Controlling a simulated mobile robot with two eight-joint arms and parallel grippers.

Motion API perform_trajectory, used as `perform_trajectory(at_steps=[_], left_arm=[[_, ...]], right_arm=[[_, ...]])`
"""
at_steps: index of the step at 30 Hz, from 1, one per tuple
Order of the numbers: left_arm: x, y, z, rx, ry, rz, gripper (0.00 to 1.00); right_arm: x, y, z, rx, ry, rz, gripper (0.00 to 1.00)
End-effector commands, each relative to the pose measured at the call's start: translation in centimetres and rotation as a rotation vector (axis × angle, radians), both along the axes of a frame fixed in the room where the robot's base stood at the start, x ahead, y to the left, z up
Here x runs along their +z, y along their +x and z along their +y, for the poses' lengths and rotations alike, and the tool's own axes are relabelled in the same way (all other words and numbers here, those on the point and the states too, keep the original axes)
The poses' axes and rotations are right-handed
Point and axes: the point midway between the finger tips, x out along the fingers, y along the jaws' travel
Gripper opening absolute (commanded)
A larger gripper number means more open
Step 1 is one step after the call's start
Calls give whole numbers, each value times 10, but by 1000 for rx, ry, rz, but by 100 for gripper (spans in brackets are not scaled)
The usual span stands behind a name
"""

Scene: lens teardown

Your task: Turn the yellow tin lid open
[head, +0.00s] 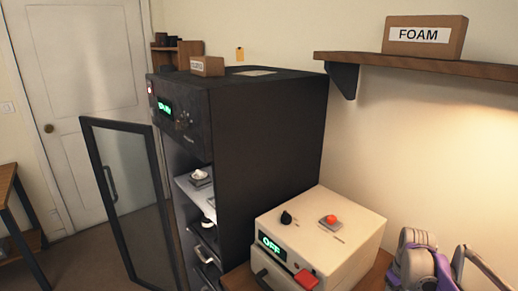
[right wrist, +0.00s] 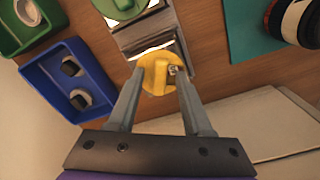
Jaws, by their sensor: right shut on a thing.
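In the right wrist view, the round yellow lid (right wrist: 152,68) sits at the end of a grey metal block or holder, with a small fitting on its right side. My right gripper (right wrist: 160,72) has one finger on each side of the lid and is shut on it. The tin's body under the lid is hidden. The head view looks away from the lid and does not show it. My left gripper is in neither view.
In the right wrist view, a green round lid (right wrist: 120,7) sits beyond the metal block (right wrist: 145,35). A blue tray (right wrist: 92,55) holding rings and a green tray (right wrist: 45,40) lie left. A teal mat (right wrist: 245,40) lies right. In the head view, a dark cabinet (head: 265,130) has its glass door open.

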Motion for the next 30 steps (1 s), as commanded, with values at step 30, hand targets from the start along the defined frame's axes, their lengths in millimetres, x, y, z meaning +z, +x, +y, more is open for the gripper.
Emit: perform_trajectory(at_steps=[30], left_arm=[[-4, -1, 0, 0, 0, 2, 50]], right_arm=[[-15, -4, 7, 549, 11, 16, 55]])
